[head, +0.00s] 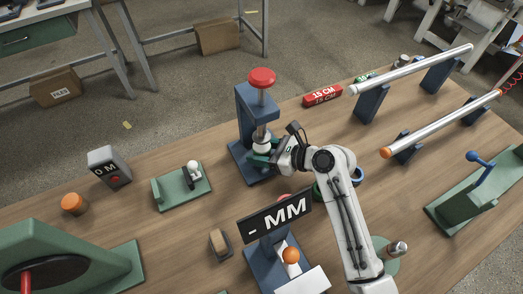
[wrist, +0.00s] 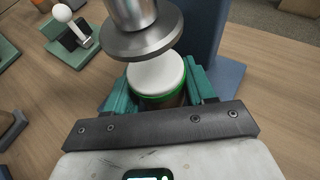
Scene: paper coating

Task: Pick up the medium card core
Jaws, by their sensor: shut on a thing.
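A short round core (wrist: 157,76) with a white top, a green band and a brownish side sits between the teal fingers of my gripper (wrist: 160,92) in the wrist view. The fingers are shut on its sides. In the head view the white top (head: 262,146) shows beneath the blue press (head: 243,112), beside my gripper (head: 262,158). The metal press ram (wrist: 130,25) hangs just above and slightly left of the core in the wrist view. The core's lower part is hidden, and I cannot tell its size class for certain.
The red press knob (head: 261,78) stands above. A green fixture (head: 182,188) is to the left, and the "- MM" gauge (head: 274,220) is in front. Two metal rollers (head: 412,70) (head: 440,125) on blue stands are to the right. Bare table (head: 130,215) lies at left.

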